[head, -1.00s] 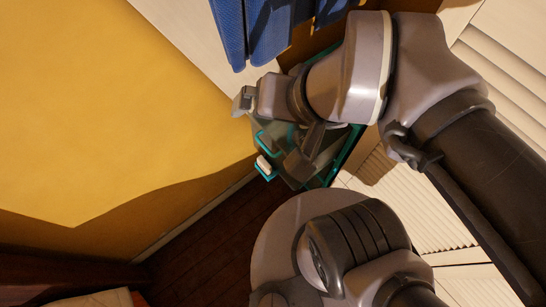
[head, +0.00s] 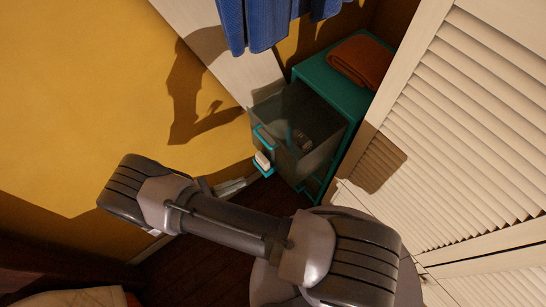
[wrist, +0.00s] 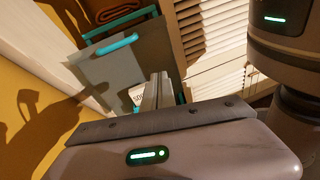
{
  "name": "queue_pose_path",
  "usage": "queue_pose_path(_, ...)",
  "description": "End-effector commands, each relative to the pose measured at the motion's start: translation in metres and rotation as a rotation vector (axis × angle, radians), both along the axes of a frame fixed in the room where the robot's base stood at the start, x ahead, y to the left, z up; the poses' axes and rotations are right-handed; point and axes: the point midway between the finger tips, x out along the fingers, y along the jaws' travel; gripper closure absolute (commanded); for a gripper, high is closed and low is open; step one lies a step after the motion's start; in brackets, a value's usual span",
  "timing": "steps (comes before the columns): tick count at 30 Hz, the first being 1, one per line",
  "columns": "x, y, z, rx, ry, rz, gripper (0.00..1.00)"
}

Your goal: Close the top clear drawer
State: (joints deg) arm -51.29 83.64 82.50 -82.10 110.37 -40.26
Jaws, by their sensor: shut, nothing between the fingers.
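The top clear drawer (head: 322,118) is pulled out of the teal cabinet (head: 318,90) in the head view. It is grey and see-through, with a teal handle (head: 262,135) on its front and a small dark item inside. In the wrist view, its grey front (wrist: 150,52) and teal handle (wrist: 117,43) face me. My gripper (wrist: 159,78) is shut and empty, its fingers pointing toward the drawer unit, to the lower right of the handle. I cannot tell whether the fingertips touch anything. The gripper is hidden in the head view.
A folded orange cloth (head: 360,61) lies on the cabinet top. A small white item (head: 262,160) shows by a lower teal handle. Blue clothes (head: 262,24) hang above. A louvred door (head: 470,120) stands right, a yellow wall (head: 90,100) left. Dark floor shows below the cabinet.

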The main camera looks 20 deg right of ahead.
Motion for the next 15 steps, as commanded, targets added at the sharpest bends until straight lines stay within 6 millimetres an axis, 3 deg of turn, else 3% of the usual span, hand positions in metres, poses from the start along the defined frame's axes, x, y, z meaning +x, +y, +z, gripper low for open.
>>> queue_pose_path(1, -0.007, -0.001, -0.023, -0.063, 0.025, 0.062, 1.00)
queue_pose_path(5, -0.016, -0.005, -0.051, -0.161, 0.056, 0.162, 1.00)
queue_pose_path(10, -0.012, -0.021, -0.054, -0.177, 0.061, 0.176, 1.00)
queue_pose_path(15, -0.002, -0.056, -0.054, -0.176, 0.063, 0.173, 1.00)
